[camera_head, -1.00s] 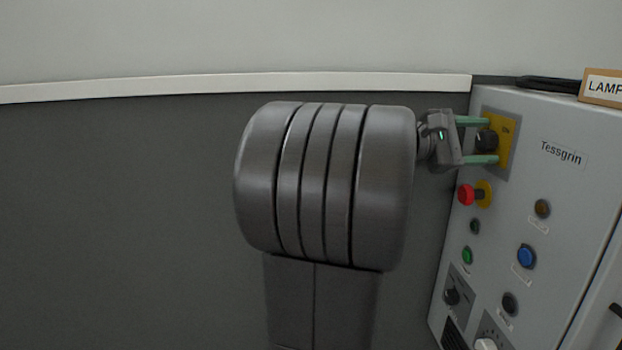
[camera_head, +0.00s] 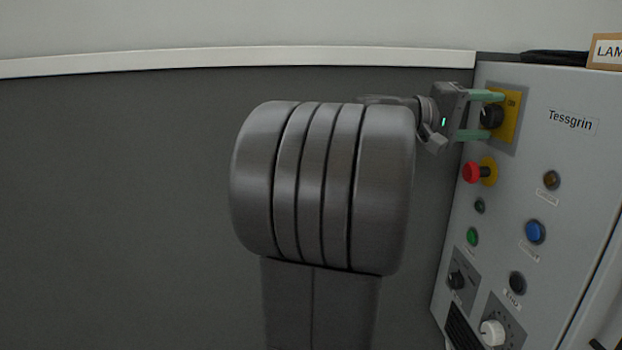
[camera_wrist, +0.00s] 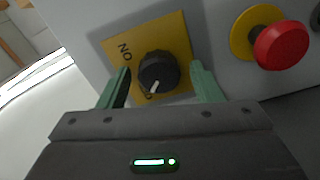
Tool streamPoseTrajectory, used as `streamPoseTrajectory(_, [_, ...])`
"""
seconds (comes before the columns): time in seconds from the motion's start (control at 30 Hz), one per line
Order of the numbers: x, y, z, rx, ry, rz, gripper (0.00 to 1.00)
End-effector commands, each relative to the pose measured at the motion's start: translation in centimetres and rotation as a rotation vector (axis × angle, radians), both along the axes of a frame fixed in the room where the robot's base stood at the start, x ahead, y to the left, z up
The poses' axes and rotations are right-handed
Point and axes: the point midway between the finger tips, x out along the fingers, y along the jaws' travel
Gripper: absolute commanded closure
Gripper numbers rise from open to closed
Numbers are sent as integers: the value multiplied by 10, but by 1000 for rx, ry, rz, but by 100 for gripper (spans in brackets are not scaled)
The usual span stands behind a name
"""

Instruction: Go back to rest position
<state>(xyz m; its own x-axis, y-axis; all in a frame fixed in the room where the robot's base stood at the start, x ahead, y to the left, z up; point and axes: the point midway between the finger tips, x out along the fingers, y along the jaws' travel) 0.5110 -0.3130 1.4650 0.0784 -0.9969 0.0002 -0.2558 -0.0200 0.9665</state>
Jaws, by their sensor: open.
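My gripper (camera_head: 482,117) is at the upper left of the grey control panel (camera_head: 565,92), in front of a black rotary knob (camera_head: 491,117) on a yellow plate (camera_head: 511,118). In the wrist view my gripper (camera_wrist: 160,88) has its two green fingers spread apart, one on each side of the knob (camera_wrist: 158,72). The knob's white pointer is turned toward the lower edge of the plate, away from the "ON" mark. I cannot tell whether either finger touches the knob. The fingers hold nothing.
A red mushroom button (camera_head: 472,173) sits just below the knob; it also shows in the wrist view (camera_wrist: 281,46). Further down are a blue button (camera_head: 535,232), a green button (camera_head: 472,237) and a white dial (camera_head: 492,332). The left side is open.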

Motion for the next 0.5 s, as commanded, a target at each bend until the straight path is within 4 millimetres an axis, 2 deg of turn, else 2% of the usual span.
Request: streamPoseTrajectory(0.5, [0,0,0,30,-388,0,41])
